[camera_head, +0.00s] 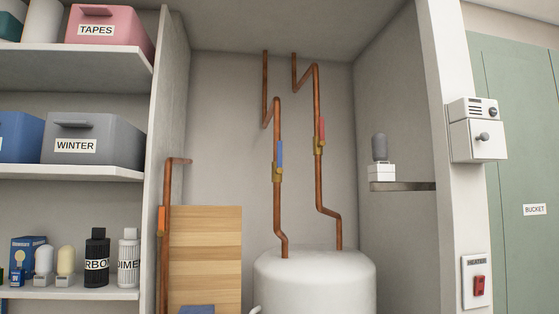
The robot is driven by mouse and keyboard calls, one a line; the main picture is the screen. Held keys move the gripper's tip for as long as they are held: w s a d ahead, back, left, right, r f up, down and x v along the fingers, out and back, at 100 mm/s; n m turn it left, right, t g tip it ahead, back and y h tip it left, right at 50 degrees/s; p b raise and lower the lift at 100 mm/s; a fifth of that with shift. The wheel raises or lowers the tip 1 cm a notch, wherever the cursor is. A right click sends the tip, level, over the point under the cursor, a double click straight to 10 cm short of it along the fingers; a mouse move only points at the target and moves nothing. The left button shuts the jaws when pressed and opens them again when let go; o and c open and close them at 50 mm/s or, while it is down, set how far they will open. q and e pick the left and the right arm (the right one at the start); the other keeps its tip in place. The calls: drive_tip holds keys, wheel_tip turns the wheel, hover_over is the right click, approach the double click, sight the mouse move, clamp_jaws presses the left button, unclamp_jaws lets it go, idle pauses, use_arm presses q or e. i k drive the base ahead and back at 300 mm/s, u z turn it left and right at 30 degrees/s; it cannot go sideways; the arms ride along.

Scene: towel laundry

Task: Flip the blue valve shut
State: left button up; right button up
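The blue valve handle (280,153) sits on a brass valve body (277,174) on the left copper pipe above the white tank. The handle stands upright, in line with the pipe. A red valve handle (322,129) sits on the right copper pipe, a little higher, and also stands upright. Neither of my grippers shows in the head view.
A white tank (315,275) stands below the pipes, with a wooden board (205,245) to its left. Shelves with bins (95,140) and bottles (97,258) fill the left. A small ledge (403,186) and a heater switch (479,286) are at the right.

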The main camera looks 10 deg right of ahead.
sight(278, 170)
drive_tip(key=k, duration=1.35)
drive_tip(key=u, duration=0.5)
drive_tip(key=i, duration=1.3)
drive_tip(key=z, duration=0.6)
drive_tip(key=i, duration=0.6)
drive_tip(key=z, duration=0.45)
